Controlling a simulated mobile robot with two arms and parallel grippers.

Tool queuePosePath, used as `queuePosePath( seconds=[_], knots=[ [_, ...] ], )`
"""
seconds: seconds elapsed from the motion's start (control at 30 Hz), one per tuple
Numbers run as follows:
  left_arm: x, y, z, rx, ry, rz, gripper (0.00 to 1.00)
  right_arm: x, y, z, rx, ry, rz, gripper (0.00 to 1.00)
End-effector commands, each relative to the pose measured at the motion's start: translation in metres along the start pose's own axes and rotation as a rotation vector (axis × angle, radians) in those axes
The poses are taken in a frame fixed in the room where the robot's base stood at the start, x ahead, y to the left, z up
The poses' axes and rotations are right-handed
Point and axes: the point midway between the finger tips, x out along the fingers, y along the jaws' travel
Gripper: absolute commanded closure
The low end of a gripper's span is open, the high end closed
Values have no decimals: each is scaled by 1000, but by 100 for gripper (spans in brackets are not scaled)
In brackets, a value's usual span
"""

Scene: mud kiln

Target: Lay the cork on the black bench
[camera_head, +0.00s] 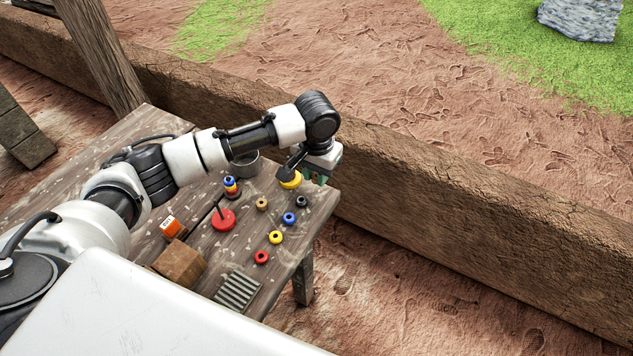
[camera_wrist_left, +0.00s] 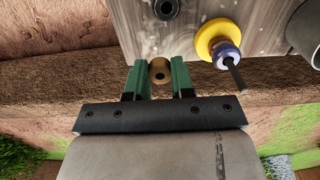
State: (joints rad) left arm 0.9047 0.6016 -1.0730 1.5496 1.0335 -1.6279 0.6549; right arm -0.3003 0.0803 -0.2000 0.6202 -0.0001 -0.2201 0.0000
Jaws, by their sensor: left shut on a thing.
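My left gripper (camera_head: 320,179) is at the far right corner of the weathered grey-brown wooden table (camera_head: 318,206). In the left wrist view its green fingers (camera_wrist_left: 159,80) are shut on a small brown cylinder with a dark hole in its end, which looks like the cork (camera_wrist_left: 159,68). The fingers stand around the cork, one on each side. The cork shows close to the table's edge, and I cannot tell its height. In the head view the cork is hidden by the gripper. I see no clearly black bench. My right gripper is not in view.
Beside the gripper stands a yellow-based peg (camera_head: 290,181). The table also holds a grey cup (camera_head: 245,166), a red-based peg (camera_head: 222,221), several loose rings, a brown box (camera_head: 180,263) and a ridged grey plate (camera_head: 237,290). A long mud wall (camera_head: 460,220) runs behind the table.

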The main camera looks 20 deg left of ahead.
Motion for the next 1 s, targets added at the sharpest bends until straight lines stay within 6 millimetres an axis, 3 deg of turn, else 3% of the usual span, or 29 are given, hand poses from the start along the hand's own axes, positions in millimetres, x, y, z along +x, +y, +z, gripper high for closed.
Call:
queuePosePath(
  seconds=[0.23, 0.6, 0.63, 0.77, 1.0],
  knots=[
    [34, 1, 1, 1, -1, -1, 92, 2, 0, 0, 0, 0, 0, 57],
    [38, 1, 1, 0, -1, -1, 92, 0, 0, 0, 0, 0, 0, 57],
    [38, 1, 0, 0, 0, -1, 72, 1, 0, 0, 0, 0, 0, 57],
    [37, 1, 0, 0, 0, -1, 52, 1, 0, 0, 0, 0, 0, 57],
    [37, 1, 0, 0, 0, -1, 51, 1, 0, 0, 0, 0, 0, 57]
  ],
)
